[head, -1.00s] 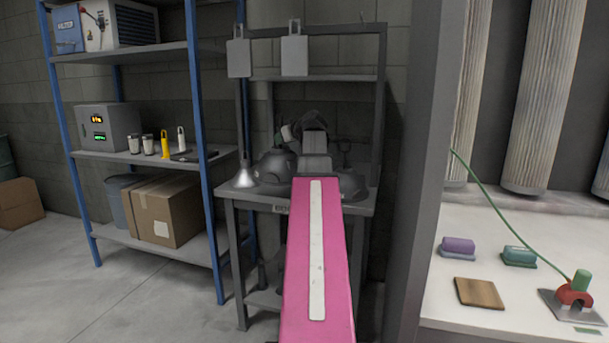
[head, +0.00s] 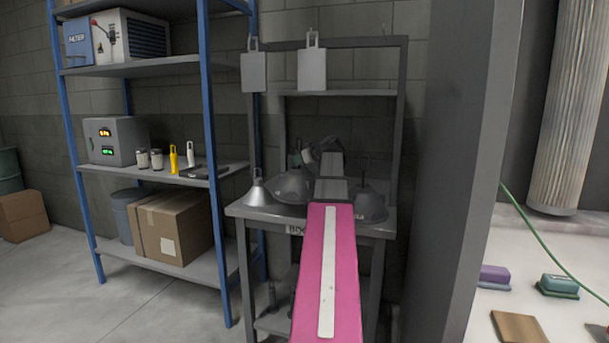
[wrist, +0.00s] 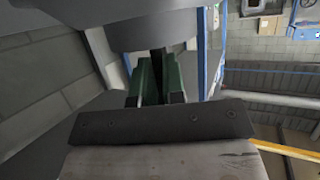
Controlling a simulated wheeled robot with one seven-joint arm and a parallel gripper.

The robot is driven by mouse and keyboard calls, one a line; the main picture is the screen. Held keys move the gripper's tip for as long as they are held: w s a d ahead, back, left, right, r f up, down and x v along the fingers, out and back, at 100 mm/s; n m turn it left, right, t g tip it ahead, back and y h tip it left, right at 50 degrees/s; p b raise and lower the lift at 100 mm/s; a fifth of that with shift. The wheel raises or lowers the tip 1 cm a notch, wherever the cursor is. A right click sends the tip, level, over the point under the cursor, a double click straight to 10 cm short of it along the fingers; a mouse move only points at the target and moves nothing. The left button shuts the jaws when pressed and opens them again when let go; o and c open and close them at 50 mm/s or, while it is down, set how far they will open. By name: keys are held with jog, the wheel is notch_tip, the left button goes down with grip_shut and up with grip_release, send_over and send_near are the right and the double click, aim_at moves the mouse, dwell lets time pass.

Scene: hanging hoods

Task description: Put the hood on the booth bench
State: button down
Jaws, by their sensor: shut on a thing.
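The booth bench (head: 263,214) is a grey metal stand with an upright frame and a partly hidden front label. On or just above its top show a small pale cone hood (head: 257,192), a grey dome hood (head: 291,188) left of my arm and a darker hood (head: 371,204) with an upright stem at right. My gripper (wrist: 155,82), with dark green fingers in the wrist view, is shut on the thin stem of a grey round hood (wrist: 150,28). In the head view my pink arm hides much of the bench and the grip, so I cannot tell which hood is held.
Two flat grey plates (head: 311,70) hang on the bench frame. A blue-post shelf (head: 215,150) with boxes stands close at left. Floor is clear at lower left.

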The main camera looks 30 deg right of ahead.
aim_at(308, 171)
jog(key=w+d+f, duration=0.1)
jog(key=d+f, duration=0.1)
jog(key=shift+w+d, duration=0.4)
jog(key=shift+f, duration=2.1)
jog(key=c, duration=1.2)
grip_release()
jog(key=v, duration=1.2)
jog(key=shift+s, duration=0.1)
